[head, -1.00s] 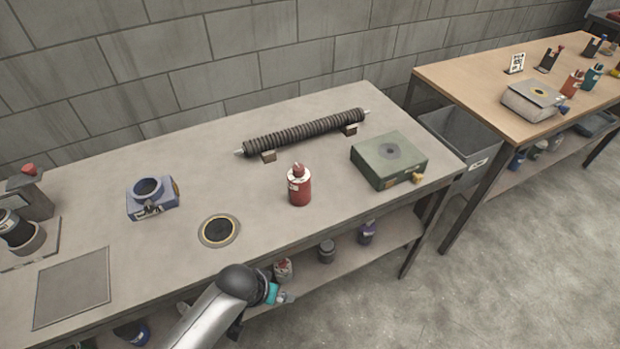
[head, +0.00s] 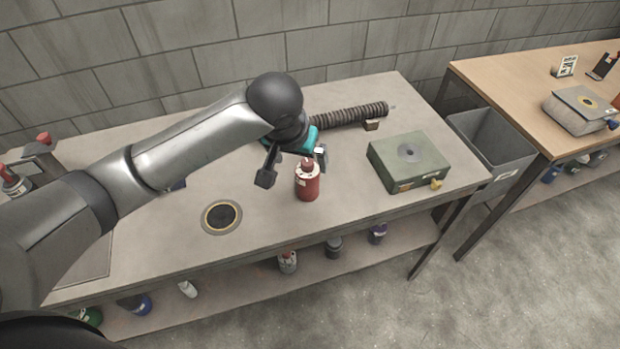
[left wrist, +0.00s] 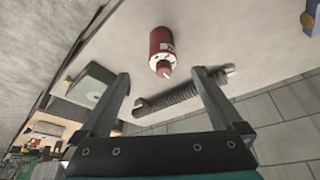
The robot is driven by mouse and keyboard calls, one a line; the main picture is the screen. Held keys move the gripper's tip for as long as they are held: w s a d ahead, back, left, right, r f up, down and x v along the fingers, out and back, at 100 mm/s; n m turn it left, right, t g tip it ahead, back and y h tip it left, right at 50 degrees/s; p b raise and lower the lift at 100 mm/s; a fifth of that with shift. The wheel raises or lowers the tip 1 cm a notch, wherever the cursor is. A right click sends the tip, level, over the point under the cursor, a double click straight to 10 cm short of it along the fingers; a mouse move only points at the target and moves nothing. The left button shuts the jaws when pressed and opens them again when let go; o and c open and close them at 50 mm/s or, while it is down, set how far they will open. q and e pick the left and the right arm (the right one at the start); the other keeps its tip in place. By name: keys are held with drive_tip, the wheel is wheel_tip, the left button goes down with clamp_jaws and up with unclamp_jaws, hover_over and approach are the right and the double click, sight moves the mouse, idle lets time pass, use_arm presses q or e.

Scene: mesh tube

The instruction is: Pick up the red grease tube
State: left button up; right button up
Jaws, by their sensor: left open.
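The red grease tube (head: 308,182) stands upright on the grey workbench, a short bottle with a white label and a narrower red tip. My left gripper (head: 293,167) is above and just behind it, with its fingers spread and nothing between them. One finger is close to the tube's top in the head view; I cannot tell whether they touch. In the left wrist view the tube (left wrist: 162,48) lies beyond the open fingertips (left wrist: 160,78), roughly centred between them, with its tip toward the gripper. My right gripper is not in view.
A green box (head: 409,162) stands right of the tube. A ribbed dark roller (head: 350,116) lies behind it, partly hidden by my arm. A round black-and-yellow inset (head: 221,217) is in the bench at left. A grey bin (head: 492,140) stands between the benches.

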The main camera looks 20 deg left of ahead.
sight(306, 176)
use_arm(q)
drive_tip(key=b+x, duration=0.2)
drive_tip(key=x, duration=0.7)
drive_tip(key=shift+w+a+b, duration=0.1)
drive_tip(key=shift+w+b, duration=0.05)
drive_tip(key=shift+b, duration=0.15)
drive_tip(key=shift+w+b+x, duration=0.1)
drive_tip(key=shift+b+x, duration=0.45)
drive_tip(key=shift+x, duration=0.95)
drive_tip(key=shift+w+b+x, duration=0.15)
drive_tip(key=shift+b+x, duration=0.35)
drive_tip(key=shift+x, duration=1)
drive_tip(key=shift+a+r, duration=0.1)
drive_tip(key=shift+c, duration=0.2)
drive_tip(key=c, duration=1.4)
clamp_jaws()
drive_tip(key=shift+r, duration=0.15)
